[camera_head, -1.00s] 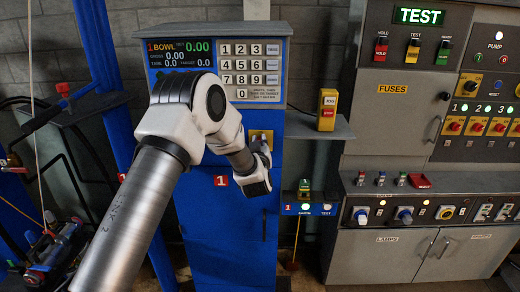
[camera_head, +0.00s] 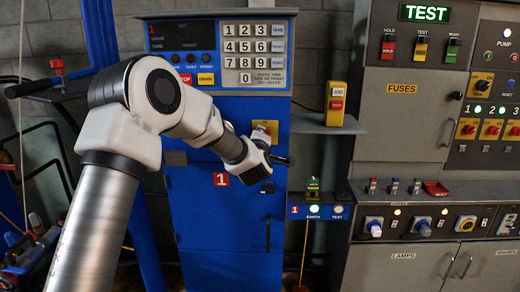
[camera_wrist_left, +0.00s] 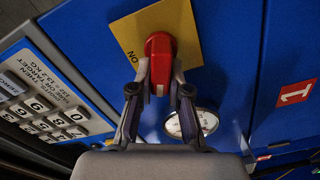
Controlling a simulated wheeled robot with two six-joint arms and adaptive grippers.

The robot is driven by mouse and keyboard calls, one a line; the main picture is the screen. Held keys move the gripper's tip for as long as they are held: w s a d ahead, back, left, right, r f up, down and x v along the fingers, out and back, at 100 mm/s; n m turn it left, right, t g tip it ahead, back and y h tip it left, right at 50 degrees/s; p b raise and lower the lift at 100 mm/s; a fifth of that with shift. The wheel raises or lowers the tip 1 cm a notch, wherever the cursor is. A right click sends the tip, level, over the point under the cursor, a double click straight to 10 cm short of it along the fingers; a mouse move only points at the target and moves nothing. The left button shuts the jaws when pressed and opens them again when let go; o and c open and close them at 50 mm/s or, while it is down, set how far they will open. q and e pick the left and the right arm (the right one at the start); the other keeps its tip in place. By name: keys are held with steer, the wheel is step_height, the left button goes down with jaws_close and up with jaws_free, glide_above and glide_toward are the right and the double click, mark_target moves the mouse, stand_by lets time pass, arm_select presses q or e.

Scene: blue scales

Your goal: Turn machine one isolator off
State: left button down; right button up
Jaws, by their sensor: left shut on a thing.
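Machine one is the blue cabinet (camera_head: 225,220) with a red "1" label. Its isolator is a red knob (camera_wrist_left: 160,48) on a yellow plate (camera_wrist_left: 185,22), marked "ON" beside the knob. My left gripper (camera_wrist_left: 160,85) is shut on the red knob, one finger on each side. In the head view, my left gripper (camera_head: 262,152) is at the yellow plate (camera_head: 265,127) and hides most of the knob. The display (camera_head: 182,35) above is dark, with only faint lettering. My right gripper is not in view.
A keypad (camera_head: 253,52) is above the isolator. A yellow jog box (camera_head: 337,104) stands on a shelf to the right. The grey test console (camera_head: 405,120) fills the right side.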

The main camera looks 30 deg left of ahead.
arm_select(q)
steer(key=n+b, duration=0.1)
steer(key=b, duration=0.1)
steer(key=f+n+b, duration=0.1)
steer(key=n+b, duration=0.1)
steer(key=shift+f, duration=0.1)
steer(key=shift+n+b, duration=0.9)
steer(key=shift+b, duration=0.1)
steer(key=c, duration=1.1)
jaws_free()
steer(key=shift+s+a, duration=0.1)
steer(key=shift+r, duration=0.2)
steer(key=v, duration=1.2)
